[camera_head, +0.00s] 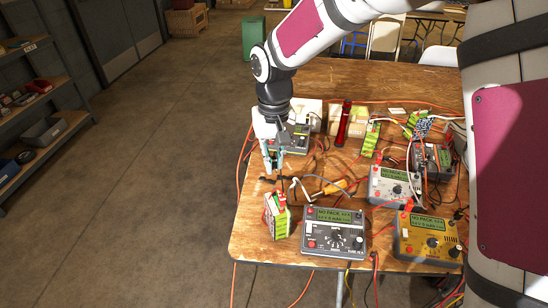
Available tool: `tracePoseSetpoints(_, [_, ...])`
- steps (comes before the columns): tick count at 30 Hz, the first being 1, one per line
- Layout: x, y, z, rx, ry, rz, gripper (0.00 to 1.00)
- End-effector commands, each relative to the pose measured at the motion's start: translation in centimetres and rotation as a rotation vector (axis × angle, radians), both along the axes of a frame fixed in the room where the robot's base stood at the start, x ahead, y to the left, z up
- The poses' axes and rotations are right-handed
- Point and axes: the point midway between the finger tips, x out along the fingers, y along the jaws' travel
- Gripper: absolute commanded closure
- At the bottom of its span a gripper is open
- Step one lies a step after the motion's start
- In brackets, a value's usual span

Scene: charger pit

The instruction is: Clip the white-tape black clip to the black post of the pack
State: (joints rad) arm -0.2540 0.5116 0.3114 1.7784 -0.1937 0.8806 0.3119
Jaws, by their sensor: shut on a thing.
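My gripper (273,165) points down over the left part of the wooden table, shut on a small dark clip (269,179) at its fingertips. I take this to be the black clip; its white tape cannot be clearly made out at this size. A green and white pack (277,217) stands upright near the table's left front edge, just below the gripper in the picture. Red shows on top of the pack (281,198). The clip appears above and apart from the pack. Its black post is too small to tell.
A grey charger (334,236) and a yellow charger (428,238) stand at the front, with another grey charger (395,186) behind. A device (297,138) stands just behind the gripper. A screwdriver (334,187) and loose cables clutter the middle. The floor at left is clear.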

Motion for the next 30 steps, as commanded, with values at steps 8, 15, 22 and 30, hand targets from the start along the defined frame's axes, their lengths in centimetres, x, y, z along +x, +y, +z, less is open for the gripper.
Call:
tracePoseSetpoints(8, [0.0,0.0,-1.6,-0.001,0.001,0.0,1.0])
tracePoseSetpoints(15, [0.0,0.0,-2.9,-0.001,0.001,0.0,1.0])
tracePoseSetpoints(22, [0.1,0.0,-4.2,0.0,0.0,0.0,1.0])
tracePoseSetpoints(30, [0.0,0.0,-5.6,0.0,0.001,0.0,1.0])
